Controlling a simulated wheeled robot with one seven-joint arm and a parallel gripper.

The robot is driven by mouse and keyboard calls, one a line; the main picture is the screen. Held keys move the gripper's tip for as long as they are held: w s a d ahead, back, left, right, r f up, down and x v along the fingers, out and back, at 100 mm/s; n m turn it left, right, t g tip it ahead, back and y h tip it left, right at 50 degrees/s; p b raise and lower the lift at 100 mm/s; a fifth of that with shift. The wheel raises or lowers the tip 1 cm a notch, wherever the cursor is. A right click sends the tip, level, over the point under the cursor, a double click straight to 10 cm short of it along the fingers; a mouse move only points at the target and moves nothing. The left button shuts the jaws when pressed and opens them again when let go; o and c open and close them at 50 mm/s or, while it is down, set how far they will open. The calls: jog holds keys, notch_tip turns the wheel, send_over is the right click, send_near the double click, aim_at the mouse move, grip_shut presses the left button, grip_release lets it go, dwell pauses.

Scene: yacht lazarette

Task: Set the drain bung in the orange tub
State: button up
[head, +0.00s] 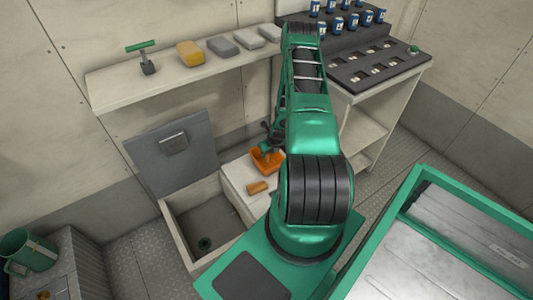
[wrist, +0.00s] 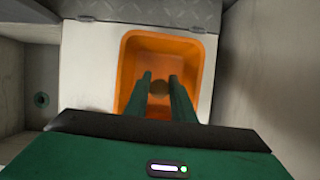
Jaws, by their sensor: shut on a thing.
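The orange tub (head: 266,163) sits on a white ledge beside the open locker well, partly hidden by my arm. In the wrist view the tub (wrist: 128,70) lies below my gripper (wrist: 160,78), whose two green fingers reach over or into it. Between the fingertips is a small round brownish thing (wrist: 160,88), likely the drain bung, and my gripper is shut on it. I cannot tell whether it touches the tub floor. In the head view my gripper (head: 268,150) is at the tub, with its fingertips hidden.
An orange-brown block (head: 258,187) lies on the ledge near the tub. The open well (head: 205,225) has a dark round drain (head: 204,243) in its floor, with a raised grey lid (head: 175,150) behind. A shelf (head: 120,85) above holds a green-handled tool (head: 143,55) and several blocks.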

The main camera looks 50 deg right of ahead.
jog(key=shift+f, duration=0.5)
jog(key=o, duration=1)
jog(key=shift+r, duration=0.15)
